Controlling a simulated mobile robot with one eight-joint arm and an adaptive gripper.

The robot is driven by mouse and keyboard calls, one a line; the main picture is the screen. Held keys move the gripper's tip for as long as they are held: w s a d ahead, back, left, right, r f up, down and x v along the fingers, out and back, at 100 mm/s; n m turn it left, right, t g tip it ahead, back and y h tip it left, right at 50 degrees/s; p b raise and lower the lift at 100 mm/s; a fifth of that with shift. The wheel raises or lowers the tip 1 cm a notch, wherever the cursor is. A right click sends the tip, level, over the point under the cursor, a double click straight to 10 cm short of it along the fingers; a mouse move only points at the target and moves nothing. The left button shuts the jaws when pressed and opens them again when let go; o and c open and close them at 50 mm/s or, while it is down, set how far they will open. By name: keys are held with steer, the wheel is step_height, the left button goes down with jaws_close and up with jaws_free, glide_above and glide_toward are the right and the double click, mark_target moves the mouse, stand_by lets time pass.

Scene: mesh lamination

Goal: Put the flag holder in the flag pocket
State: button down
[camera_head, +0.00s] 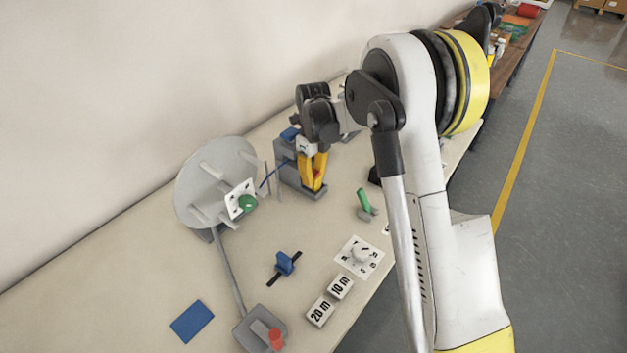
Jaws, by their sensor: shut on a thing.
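My gripper (316,184) has yellow fingers and points down, shut on a small red piece (316,172) that is mostly hidden between them. I cannot tell whether this piece is the flag holder. The fingertips are at the right side of a grey upright block (288,180), overlapping it in the picture. I cannot tell whether they touch it. I cannot make out for sure which thing is the flag pocket.
A grey disc (196,180) with pegs and a green knob (247,203) stands left of my gripper.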

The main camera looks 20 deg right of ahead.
steer(key=shift+f+b, duration=0.4)
steer(key=shift+f, duration=0.25)
steer(key=c, duration=1.2)
jaws_free()
steer(key=shift+c, duration=0.2)
